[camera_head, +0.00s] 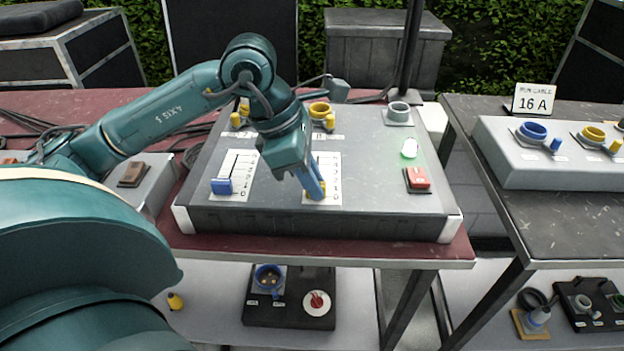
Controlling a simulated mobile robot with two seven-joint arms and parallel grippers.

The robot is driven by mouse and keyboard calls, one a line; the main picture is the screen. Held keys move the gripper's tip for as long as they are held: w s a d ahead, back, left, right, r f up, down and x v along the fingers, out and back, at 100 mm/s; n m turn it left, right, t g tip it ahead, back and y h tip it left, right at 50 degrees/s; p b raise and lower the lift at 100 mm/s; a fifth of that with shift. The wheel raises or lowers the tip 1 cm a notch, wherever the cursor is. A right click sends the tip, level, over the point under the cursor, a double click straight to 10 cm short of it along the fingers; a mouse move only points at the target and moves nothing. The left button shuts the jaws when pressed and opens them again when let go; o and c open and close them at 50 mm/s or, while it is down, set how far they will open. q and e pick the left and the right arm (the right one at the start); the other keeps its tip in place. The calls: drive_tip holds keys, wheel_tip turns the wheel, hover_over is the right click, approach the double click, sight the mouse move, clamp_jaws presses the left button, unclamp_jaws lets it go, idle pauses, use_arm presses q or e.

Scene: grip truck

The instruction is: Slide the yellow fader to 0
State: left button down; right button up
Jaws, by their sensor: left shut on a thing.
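The yellow fader (317,194) sits near the low end of its white scale plate (331,172) on the grey console (385,190). The scale has printed marks, with 0 at the near end. My left gripper (316,190) reaches down over it and is shut on the yellow fader, hiding most of it. Whether the fader is exactly at the 0 mark cannot be told. My right gripper is not in view.
A blue fader (222,186) stands near the low end of its own scale to the left. A red rocker switch (418,179), a lit green-white lamp (409,148) and a grey socket (398,113) are on the right. Yellow sockets (320,111) line the back.

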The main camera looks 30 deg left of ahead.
use_arm(q)
drive_tip(key=shift+s+d, duration=0.15)
drive_tip(key=shift+s, duration=0.05)
drive_tip(key=c, duration=1.4)
unclamp_jaws()
drive_tip(key=p+v, duration=0.1)
drive_tip(key=v, duration=1.2)
drive_tip(key=shift+w+r, duration=0.1)
drive_tip(key=shift+w, duration=0.05)
